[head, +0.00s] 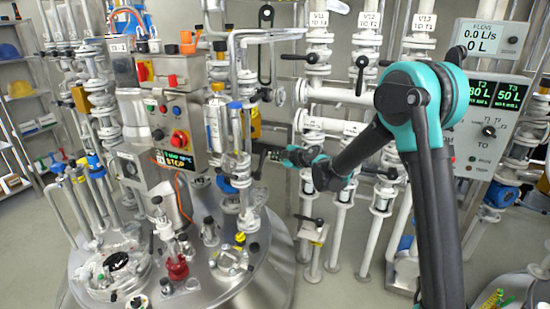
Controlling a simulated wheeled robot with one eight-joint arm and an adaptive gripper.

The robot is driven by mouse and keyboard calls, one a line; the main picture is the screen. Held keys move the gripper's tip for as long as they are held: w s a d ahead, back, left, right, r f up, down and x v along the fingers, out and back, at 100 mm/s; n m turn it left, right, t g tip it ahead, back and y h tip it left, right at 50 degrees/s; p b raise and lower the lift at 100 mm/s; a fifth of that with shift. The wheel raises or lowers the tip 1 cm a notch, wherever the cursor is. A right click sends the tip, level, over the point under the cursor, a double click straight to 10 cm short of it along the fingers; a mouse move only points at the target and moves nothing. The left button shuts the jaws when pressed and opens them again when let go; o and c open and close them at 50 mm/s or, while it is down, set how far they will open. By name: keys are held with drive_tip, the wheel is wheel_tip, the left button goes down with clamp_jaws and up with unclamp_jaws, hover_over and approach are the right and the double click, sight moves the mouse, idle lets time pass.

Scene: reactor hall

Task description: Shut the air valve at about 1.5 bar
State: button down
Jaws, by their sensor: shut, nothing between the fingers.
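My gripper (260,161) is at the end of my teal and black arm, just right of the steel pipework on the reactor. It is shut and looks empty, with its small dark fingers pointing left toward that pipework. The pipework carries a blue-capped fitting (233,105) and a lower blue part (227,186). I cannot tell which fitting is the air valve, or whether my gripper touches one. No pressure gauge is readable at this size.
The reactor lid (205,262) is crowded with fittings. A control box (172,125) with red buttons and a STOP display stands above it. White pipes with black-handled valves (362,62) rise behind my arm. A display panel (492,105) is at right. Grey floor (345,275) shows between.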

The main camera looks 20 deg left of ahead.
sight(264, 155)
drive_tip(key=w+a+f, duration=0.4)
drive_tip(key=w+a, duration=0.2)
drive_tip(key=w, duration=0.1)
drive_tip(key=shift+f, duration=0.35)
drive_tip(key=shift+w+a, duration=0.1)
